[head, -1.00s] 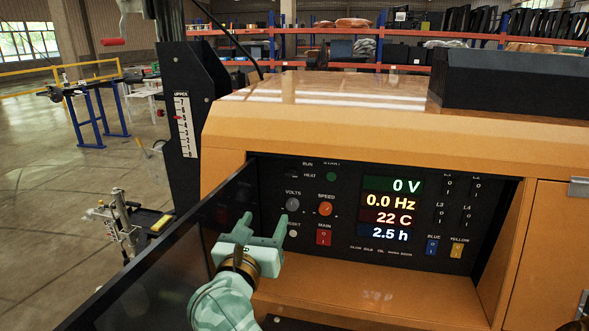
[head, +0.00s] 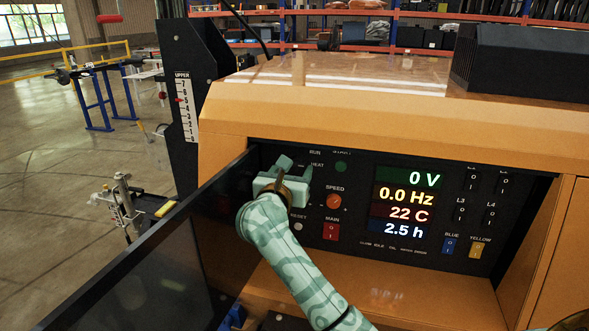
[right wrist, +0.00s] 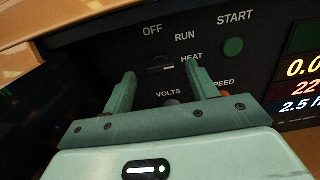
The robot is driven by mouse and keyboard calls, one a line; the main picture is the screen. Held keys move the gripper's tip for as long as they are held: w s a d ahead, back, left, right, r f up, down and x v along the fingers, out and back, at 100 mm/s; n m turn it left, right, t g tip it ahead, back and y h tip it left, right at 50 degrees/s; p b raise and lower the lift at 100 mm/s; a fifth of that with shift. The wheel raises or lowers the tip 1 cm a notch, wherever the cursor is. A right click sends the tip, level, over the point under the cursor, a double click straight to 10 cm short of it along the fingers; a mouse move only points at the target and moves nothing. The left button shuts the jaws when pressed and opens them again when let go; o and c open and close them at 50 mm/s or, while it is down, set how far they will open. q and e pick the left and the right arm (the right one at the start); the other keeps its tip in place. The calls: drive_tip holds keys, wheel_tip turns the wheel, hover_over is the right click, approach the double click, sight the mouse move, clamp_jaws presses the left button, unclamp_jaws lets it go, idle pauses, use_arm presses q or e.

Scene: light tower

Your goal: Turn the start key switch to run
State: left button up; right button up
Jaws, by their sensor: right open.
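The start key switch (right wrist: 161,64) is a small dark switch on the black control panel (head: 355,240), with OFF, RUN and HEAT printed around it. Which mark it points at is hard to tell. My right gripper (head: 296,167) is pale green and reaches up to the panel's upper left. In the right wrist view my right gripper (right wrist: 160,72) is open, one finger to each side of the switch in the picture, with nothing held. I cannot tell whether the fingertips touch the panel. In the head view the gripper hides the switch. My left gripper is out of view.
A green START button (right wrist: 233,47) is right of the switch. A dark open door (head: 165,260) stands close on the left. The orange housing (head: 400,115) overhangs the panel.

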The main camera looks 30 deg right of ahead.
sight(298, 163)
drive_tip(key=shift+x, duration=1.5)
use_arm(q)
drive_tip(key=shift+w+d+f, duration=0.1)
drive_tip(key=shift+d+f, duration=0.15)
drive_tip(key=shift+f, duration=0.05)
